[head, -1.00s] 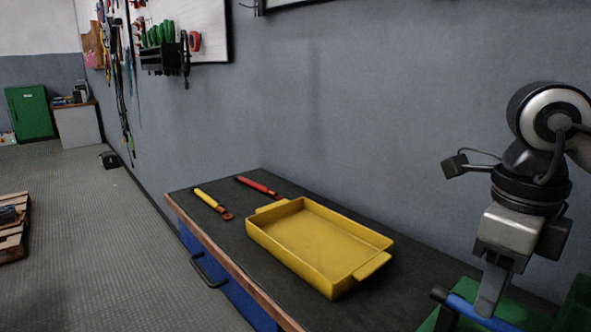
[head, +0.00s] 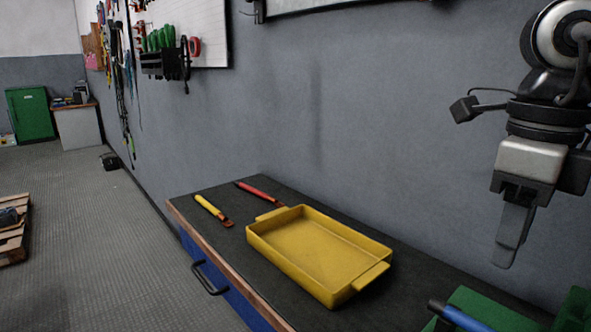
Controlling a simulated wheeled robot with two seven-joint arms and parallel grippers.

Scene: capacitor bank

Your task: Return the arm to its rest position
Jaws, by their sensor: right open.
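My right gripper (head: 511,237) hangs at the right side of the head view, fingers pointing down, above the right part of the workbench. It is open, and nothing shows between its fingers. Below it, a blue-handled tool (head: 458,317) lies against a green holder (head: 497,308) at the lower right, apart from the gripper. The rest of this tool is cut off by the frame. My left gripper is not in view.
A yellow tray (head: 318,256), empty, sits on the dark workbench (head: 250,265). A yellow-handled tool (head: 209,208) and a red-handled tool (head: 257,191) lie behind it. A grey wall (head: 390,120) rises behind the bench. A wooden pallet (head: 14,240) lies on the floor.

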